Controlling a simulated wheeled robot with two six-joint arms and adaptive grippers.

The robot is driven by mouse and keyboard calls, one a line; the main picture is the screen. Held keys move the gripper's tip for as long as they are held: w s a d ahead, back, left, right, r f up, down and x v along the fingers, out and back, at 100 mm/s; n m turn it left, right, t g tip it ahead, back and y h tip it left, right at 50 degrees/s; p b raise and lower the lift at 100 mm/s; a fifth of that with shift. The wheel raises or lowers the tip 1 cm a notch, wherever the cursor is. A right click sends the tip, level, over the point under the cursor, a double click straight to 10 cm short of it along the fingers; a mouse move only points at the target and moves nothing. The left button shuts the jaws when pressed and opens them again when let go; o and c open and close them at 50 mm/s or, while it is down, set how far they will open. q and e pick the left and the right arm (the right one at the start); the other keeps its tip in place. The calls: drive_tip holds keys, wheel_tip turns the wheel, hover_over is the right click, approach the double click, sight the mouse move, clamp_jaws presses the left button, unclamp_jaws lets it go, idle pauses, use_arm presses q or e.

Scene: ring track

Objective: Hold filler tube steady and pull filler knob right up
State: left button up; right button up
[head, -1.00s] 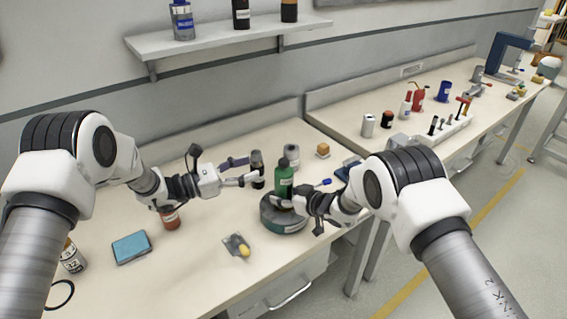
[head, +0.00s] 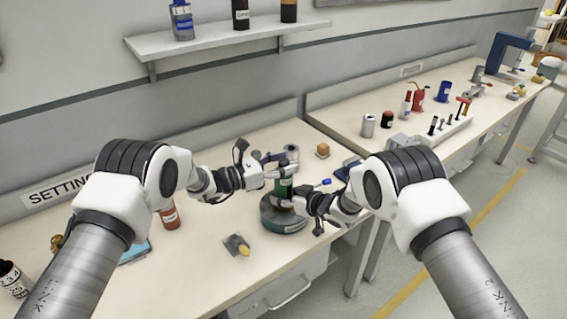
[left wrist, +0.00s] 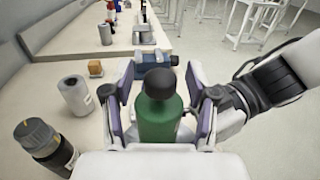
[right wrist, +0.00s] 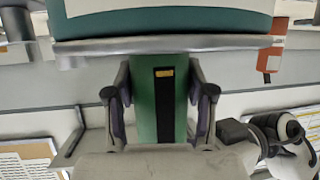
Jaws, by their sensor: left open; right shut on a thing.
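The green filler tube (head: 284,188) stands upright on a round grey-teal base (head: 284,221) on the bench. Its black filler knob (left wrist: 159,83) sits on top of the green body (left wrist: 160,122) in the left wrist view; in the head view my left gripper mostly hides it. My left gripper (head: 278,168) is open, with its fingers on either side of the knob and upper tube. My right gripper (head: 291,202) is shut on the lower tube, just above the base. The right wrist view shows the green tube (right wrist: 165,110) between its fingers, upside down.
A dark bottle (left wrist: 47,145) and a grey cylinder (left wrist: 75,93) stand close by, left of my left gripper in its wrist view. An orange block (head: 322,150) lies behind. A small tray with a yellow piece (head: 238,245) lies at the front. A red bottle (head: 170,216) stands left.

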sight(283, 160)
use_arm(q)
clamp_jaws()
use_arm(e)
drive_tip(key=shift+f, duration=0.1)
use_arm(q)
wheel_tip(283, 160, up, 5)
drive_tip(key=shift+r, duration=0.1)
drive_tip(key=shift+w, duration=0.1)
use_arm(e)
drive_tip(key=shift+f, duration=0.1)
use_arm(q)
drive_tip(key=shift+c, duration=2)
unclamp_jaws()
drive_tip(key=o, duration=0.4)
use_arm(e)
drive_tip(key=shift+s, duration=0.1)
use_arm(q)
drive_tip(key=v, duration=1.2)
